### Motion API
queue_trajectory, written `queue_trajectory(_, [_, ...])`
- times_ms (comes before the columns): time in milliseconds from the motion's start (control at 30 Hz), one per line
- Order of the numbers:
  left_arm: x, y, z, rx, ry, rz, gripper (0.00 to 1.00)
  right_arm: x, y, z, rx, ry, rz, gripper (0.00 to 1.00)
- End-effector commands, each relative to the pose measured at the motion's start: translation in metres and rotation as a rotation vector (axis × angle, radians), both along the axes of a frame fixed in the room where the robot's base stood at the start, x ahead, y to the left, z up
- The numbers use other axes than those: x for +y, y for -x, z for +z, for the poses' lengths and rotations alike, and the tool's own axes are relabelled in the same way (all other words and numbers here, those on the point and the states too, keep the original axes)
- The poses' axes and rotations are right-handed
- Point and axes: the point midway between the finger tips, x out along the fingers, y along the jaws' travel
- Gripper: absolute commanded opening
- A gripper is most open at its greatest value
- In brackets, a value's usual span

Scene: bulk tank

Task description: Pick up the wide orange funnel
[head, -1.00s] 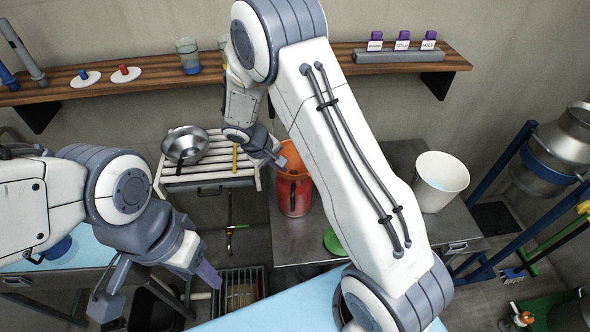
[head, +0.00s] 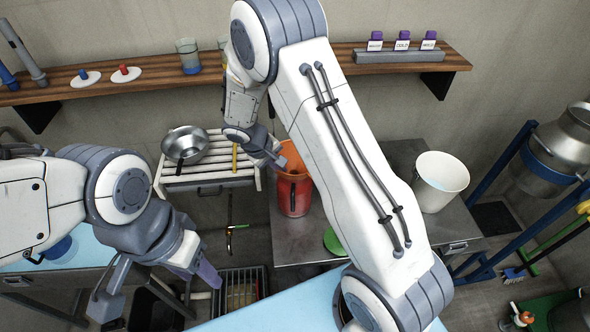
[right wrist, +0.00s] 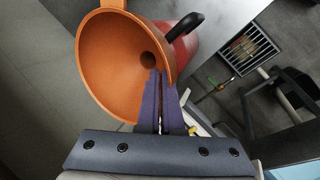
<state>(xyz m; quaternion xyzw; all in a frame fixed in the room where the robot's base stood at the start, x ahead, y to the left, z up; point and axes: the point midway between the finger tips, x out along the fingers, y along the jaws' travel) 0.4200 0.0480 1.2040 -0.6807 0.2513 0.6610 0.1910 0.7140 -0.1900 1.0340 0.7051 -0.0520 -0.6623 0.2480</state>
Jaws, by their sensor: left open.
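The wide orange funnel (head: 290,155) sits at the top of a red jug on the steel table, partly hidden by my right arm. In the right wrist view the funnel (right wrist: 115,60) shows its wide mouth, its dark outlet hole and a tab on the rim. My right gripper (right wrist: 162,75) has its purple fingers close together at the funnel's near wall, one inside and one outside, pinching it. In the head view its fingertips are hard to make out. My left gripper (head: 207,275) is open and empty at lower left, far from the funnel.
The red jug (head: 293,196) with a black handle stands under the funnel. A white bucket (head: 441,181) is to the right. A wooden shelf (head: 140,78) runs behind.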

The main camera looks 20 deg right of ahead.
Motion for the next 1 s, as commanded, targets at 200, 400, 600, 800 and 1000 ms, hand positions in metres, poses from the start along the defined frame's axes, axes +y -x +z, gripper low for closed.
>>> queue_trajectory(200, [0.0, 0.0, 0.0, 0.0, 0.0, 0.0, 0.5, 0.0, 0.0, 0.0, 0.0, 0.0, 0.0, 0.0])
queue_trajectory(400, [0.0, 0.0, 0.0, 0.0, 0.0, 0.0, 0.5, 0.0, 0.0, 0.0, 0.0, 0.0, 0.0, 0.0])
queue_trajectory(600, [0.0, 0.0, -0.006, 0.0, 0.0, 0.001, 0.5, 0.0, -0.001, 0.018, -0.006, -0.001, -0.002, 0.0])
queue_trajectory(800, [0.0, 0.0, -0.016, 0.0, 0.0, 0.002, 0.5, 0.0, -0.002, 0.059, -0.008, -0.001, -0.002, 0.0])
queue_trajectory(1000, [0.0, 0.0, -0.022, 0.0, 0.0, 0.003, 0.5, 0.0, -0.001, 0.09, -0.004, 0.001, -0.001, 0.0])
